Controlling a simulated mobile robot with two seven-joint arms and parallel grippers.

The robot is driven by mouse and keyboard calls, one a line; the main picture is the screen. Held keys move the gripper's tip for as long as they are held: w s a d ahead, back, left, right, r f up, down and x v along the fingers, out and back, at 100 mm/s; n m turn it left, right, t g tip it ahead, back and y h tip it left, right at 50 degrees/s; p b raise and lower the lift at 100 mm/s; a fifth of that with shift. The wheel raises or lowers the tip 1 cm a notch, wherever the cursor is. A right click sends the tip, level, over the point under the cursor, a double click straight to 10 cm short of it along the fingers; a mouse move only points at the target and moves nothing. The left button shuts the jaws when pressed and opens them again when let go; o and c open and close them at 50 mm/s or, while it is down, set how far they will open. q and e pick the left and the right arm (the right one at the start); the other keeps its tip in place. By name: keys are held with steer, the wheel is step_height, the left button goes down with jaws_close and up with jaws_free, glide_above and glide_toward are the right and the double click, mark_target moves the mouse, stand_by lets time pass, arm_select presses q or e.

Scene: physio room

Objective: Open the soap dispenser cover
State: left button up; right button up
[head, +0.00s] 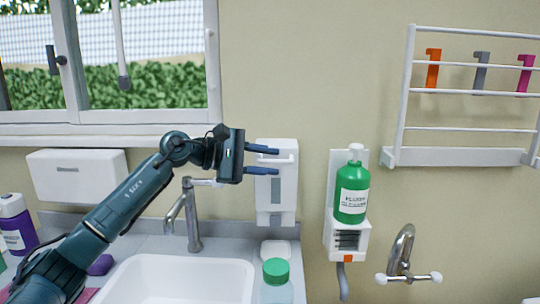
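The soap dispenser (276,213) is a white wall-mounted box right of the tap, with a grey window strip in its front. Its cover (291,190) looks shut. A white bar shows near its top, between my fingers in the picture. My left gripper (278,161) comes in from the left with its two blue fingers apart, one above the other, in front of the upper part of the dispenser. No object shows held between them. I cannot tell whether the fingers touch the cover. My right gripper is out of view.
A bottle with a green cap (276,270) stands on the counter under the dispenser. A green bottle (352,192) in a white wall holder and a wall rack (455,157) are to the right.

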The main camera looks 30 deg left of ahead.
arm_select(q)
steer(key=shift+w+d+f, duration=0.1)
steer(key=shift+w+d, duration=0.25)
jaws_close()
steer(key=shift+f, duration=0.1)
stand_by(0.4)
